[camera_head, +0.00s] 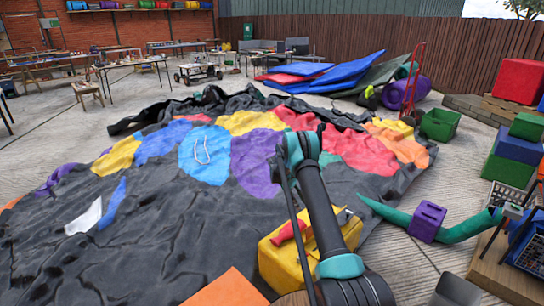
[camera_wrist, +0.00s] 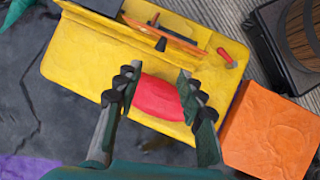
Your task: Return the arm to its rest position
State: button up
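My arm (camera_head: 318,190) rises from the bottom of the head view to a bent joint above the dark sheet, with a thin link beside it. My gripper (camera_wrist: 157,85) shows in the wrist view with its two dark fingers apart. A red object (camera_wrist: 162,97) lies between and beneath the fingers, over the yellow box. I see no clear grip on it. In the head view the red object (camera_head: 288,231) rests on the yellow box (camera_head: 285,262), partly behind my arm. The gripper's fingers cannot be made out in the head view.
A crumpled, multicoloured castle sheet (camera_head: 160,145) covers the floor. An orange block (camera_wrist: 268,130) sits beside the yellow box. A green tube with a purple block (camera_head: 427,222) lies at right. Stacked blocks (camera_head: 515,150) and a green bin (camera_head: 440,124) stand farther right.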

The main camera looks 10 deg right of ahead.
jog(key=s+a+r+m+t+y, duration=0.1)
jog(key=s+r+m+t+y, duration=0.1)
jog(key=s+r, duration=0.85)
jog(key=s+a+r+m+t+y, duration=0.1)
jog(key=s+a+r+m+t, duration=0.15)
jog(key=s+r, duration=0.75)
jog(key=s+a+r+m+t+y, duration=0.1)
jog(key=s+a+m, duration=0.1)
jog(key=s, duration=1.1)
jog(key=s+a+r+m+t+y, duration=0.1)
jog(key=s+r+m, duration=0.1)
jog(key=s, duration=1.2)
jog(key=shift+a+r+m+t+y, duration=0.2)
jog(key=shift+a+m+t+y, duration=0.2)
jog(key=shift+m, duration=0.35)
jog(key=shift+d, duration=0.1)
